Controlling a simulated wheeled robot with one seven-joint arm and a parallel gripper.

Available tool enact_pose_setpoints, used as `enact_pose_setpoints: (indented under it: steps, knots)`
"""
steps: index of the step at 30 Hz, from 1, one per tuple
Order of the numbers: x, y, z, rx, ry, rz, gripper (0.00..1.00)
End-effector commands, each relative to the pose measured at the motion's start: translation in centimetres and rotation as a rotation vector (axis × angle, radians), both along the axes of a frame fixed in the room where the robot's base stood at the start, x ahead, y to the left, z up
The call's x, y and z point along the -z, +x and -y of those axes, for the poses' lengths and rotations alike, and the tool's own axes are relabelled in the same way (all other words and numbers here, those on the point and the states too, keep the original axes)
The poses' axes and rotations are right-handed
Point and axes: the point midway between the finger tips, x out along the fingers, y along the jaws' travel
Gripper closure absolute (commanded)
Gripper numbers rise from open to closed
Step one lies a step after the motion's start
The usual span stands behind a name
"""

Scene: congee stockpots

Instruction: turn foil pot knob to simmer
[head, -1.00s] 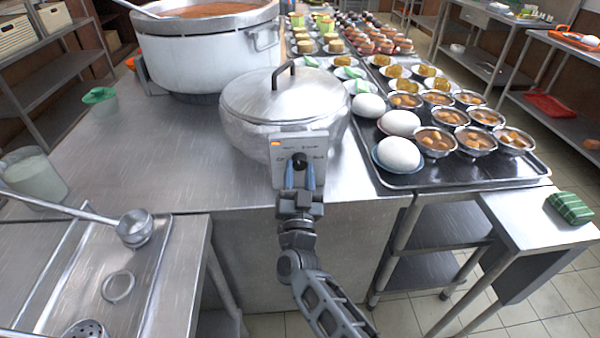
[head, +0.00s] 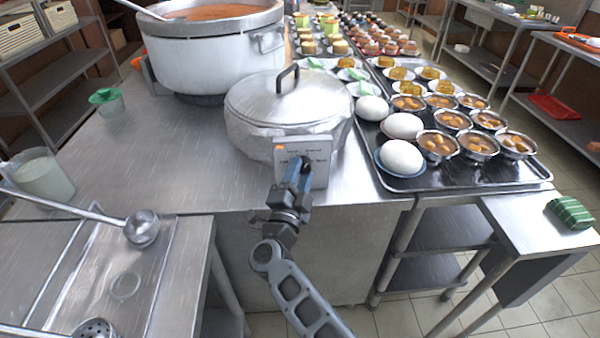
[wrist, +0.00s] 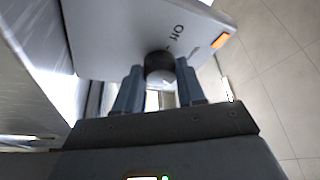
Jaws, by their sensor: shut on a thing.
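The foil-wrapped pot (head: 248,140) stands near the counter's front edge, with its steel lid on. A pale control panel (head: 321,165) is on its front side. In the head view my gripper (head: 297,172) is in front of the panel and hides the knob. In the wrist view the round black knob (wrist: 158,64) sits between the two blue-grey fingers of my gripper (wrist: 159,78), which are shut on it. The word "Off" and an orange light (wrist: 220,40) show on the panel. Where the knob points is not clear.
A large white stockpot (head: 200,55) stands behind to the left. A dark tray (head: 440,178) with eggs and bowls of food is to the right. A ladle (head: 142,228) lies at the lower left. Bare counter lies left of the foil pot.

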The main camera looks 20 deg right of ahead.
Motion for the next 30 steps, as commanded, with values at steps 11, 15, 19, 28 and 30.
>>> enact_pose_setpoints:
  steps: [11, 15, 19, 28, 30]
  knots:
    - [0.04, -0.04, 0.07, 0.002, 0.045, 0.014, 0.92]
    - [0.05, -0.05, 0.08, 0.002, 0.045, 0.014, 0.92]
    - [0.05, -0.04, 0.08, 0.002, 0.045, 0.013, 0.92]
    - [0.0, -0.01, 0.03, 0.001, 0.045, 0.014, 0.36]
    - [0.0, -0.01, 0.02, 0.001, 0.044, 0.015, 0.36]
